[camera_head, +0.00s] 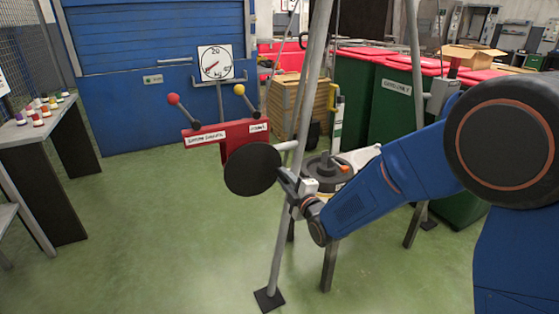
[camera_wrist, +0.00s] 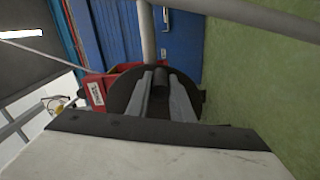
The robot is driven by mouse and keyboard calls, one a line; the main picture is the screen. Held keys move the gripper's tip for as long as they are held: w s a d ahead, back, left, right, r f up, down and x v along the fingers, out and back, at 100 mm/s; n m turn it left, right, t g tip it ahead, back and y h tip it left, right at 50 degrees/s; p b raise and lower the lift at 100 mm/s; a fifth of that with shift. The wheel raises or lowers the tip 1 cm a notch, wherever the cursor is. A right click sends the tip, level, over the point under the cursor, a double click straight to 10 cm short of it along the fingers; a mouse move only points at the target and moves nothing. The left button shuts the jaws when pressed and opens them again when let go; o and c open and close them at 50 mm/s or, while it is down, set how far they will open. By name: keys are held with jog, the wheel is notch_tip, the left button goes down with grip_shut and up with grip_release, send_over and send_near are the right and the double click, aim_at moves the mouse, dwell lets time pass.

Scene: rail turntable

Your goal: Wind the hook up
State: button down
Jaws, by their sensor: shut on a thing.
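A round black crank disc (camera_head: 252,169) sits on a grey shaft beside a red lever panel (camera_head: 226,136). My gripper (camera_head: 287,182) is at the disc's right edge. In the wrist view the disc (camera_wrist: 124,92) stands ahead, and my gripper's fingers (camera_wrist: 161,95) are shut on a dark crank handle (camera_wrist: 160,78) that sticks out from it.
Grey tripod legs (camera_head: 278,245) stand close to my gripper. A dial (camera_head: 215,63) stands behind the red panel. Green bins (camera_head: 395,100) with red lids are at the back right. A table (camera_head: 50,125) with small coloured items is at left. Green floor between is clear.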

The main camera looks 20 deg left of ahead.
jog(key=shift+s+a+f+m, duration=0.1)
jog(key=shift+s+f+m, duration=0.1)
jog(key=shift+f+m, duration=0.55)
jog(key=shift+s+a+f+m, duration=0.3)
jog(key=shift+f+m, duration=0.3)
jog(key=shift+m, duration=0.3)
jog(key=shift+s+a+f+m, duration=0.15)
jog(key=shift+s+f+m, duration=0.1)
jog(key=shift+f+m, duration=0.5)
jog(key=shift+r, duration=0.1)
jog(key=shift+s+a+f+m, duration=0.35)
jog(key=shift+s+f+m, duration=0.1)
jog(key=shift+m, duration=0.5)
jog(key=shift+s+a+f+m, duration=0.3)
jog(key=shift+s+f+m, duration=0.1)
jog(key=shift+m, duration=0.55)
jog(key=shift+s+a+f+m, duration=0.25)
jog(key=shift+s+a+m, duration=0.2)
jog(key=shift+m, duration=0.45)
jog(key=shift+s+a+f+m, duration=0.25)
jog(key=shift+s+a+m, duration=0.2)
jog(key=shift+m, duration=0.45)
